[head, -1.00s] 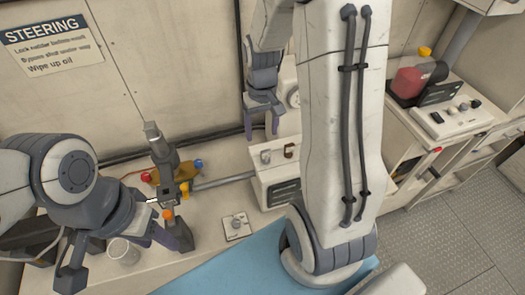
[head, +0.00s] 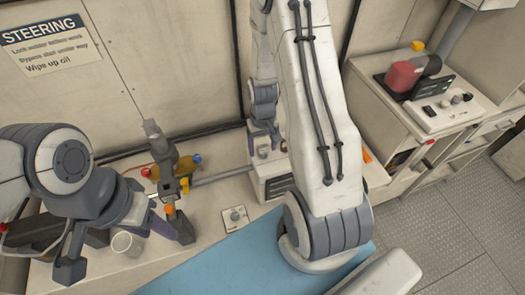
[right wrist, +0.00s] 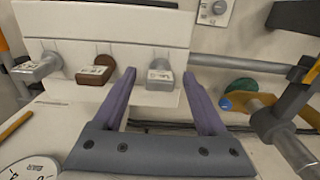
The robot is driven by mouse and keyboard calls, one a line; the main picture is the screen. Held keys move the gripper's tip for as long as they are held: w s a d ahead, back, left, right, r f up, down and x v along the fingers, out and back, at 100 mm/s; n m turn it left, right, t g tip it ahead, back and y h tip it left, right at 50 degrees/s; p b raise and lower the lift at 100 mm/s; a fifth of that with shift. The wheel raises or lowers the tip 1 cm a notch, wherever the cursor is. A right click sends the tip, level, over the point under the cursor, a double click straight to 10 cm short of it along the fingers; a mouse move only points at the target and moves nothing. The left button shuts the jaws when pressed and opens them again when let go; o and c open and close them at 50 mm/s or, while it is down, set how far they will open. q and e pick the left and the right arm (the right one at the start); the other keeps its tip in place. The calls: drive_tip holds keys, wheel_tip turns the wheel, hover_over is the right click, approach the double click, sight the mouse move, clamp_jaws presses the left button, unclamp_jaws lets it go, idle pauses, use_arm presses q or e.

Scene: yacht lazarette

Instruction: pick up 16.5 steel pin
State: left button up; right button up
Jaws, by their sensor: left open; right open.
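A white rack (right wrist: 60,40) holds a row of tagged pins in the right wrist view; it also shows in the head view (head: 271,187). A grey steel pin (right wrist: 28,71) is at left, a brown pin (right wrist: 93,72) in the middle, and another grey steel pin (right wrist: 160,82) at right. Their tag text is too small to read surely. My right gripper (right wrist: 160,78) is open, its purple fingers either side of the right grey pin in this view; contact cannot be told. In the head view it (head: 263,139) is just above the rack. My left gripper (head: 126,247) is open over the bench's left part.
A grey-and-brass steering fitting with a rod (head: 220,177) lies left of the rack. A white cup (head: 125,243) stands near my left gripper. A small square plate with a knob (head: 234,218) and a blue mat (head: 215,262) lie in front. A cabinet (head: 400,125) stands at right.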

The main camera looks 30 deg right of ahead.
drive_tip(key=shift+c, duration=0.3)
clamp_jaws()
